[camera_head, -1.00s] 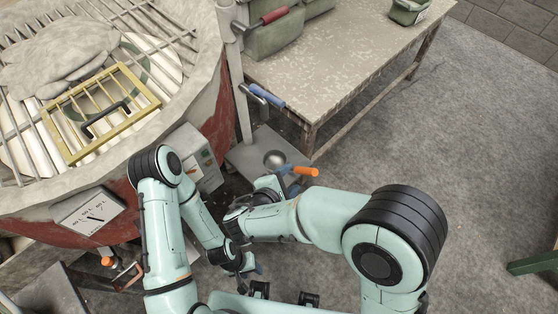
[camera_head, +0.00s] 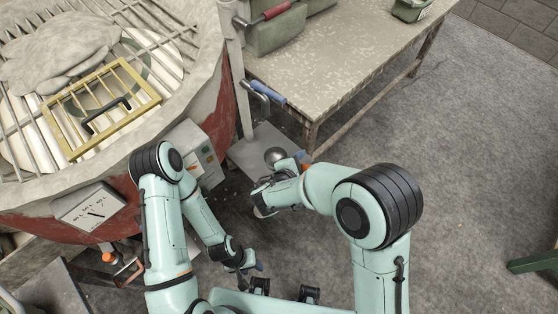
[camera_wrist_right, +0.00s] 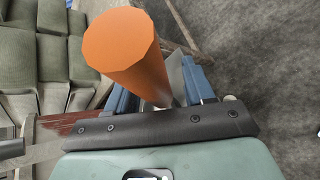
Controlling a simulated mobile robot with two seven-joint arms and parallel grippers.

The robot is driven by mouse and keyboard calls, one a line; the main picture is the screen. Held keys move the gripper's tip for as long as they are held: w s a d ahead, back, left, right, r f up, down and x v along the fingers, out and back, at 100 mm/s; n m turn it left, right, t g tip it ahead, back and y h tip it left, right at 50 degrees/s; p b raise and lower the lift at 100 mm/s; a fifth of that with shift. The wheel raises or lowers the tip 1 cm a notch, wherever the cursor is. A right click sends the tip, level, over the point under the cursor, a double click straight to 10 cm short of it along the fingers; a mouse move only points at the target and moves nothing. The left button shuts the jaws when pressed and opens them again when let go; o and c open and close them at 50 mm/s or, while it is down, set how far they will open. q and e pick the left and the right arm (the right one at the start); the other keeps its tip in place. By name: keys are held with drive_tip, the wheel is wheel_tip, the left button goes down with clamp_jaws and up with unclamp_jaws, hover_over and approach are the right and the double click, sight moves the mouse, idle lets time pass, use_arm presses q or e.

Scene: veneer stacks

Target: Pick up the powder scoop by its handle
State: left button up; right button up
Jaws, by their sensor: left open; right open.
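The powder scoop has a round metal bowl (camera_head: 274,155) over the grey base plate by the post, and an orange handle. In the head view my right gripper and forearm hide most of the handle; only a bit of orange shows. In the right wrist view the orange handle (camera_wrist_right: 128,48) is large and close, pointing toward the camera. My right gripper (camera_wrist_right: 160,92) is open, with one blue finger on each side of the handle's far part. Contact cannot be told. My left gripper (camera_head: 256,268) is open and low, well apart from the scoop.
A speckled table (camera_head: 335,50) stands behind, with green bags on it. A post (camera_head: 237,85) with a blue-handled tool (camera_head: 268,93) rises beside the base plate (camera_head: 250,155). A large round vessel (camera_head: 208,95) with a grate is at left.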

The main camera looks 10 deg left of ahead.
clamp_jaws()
drive_tip(key=shift+r, duration=0.15)
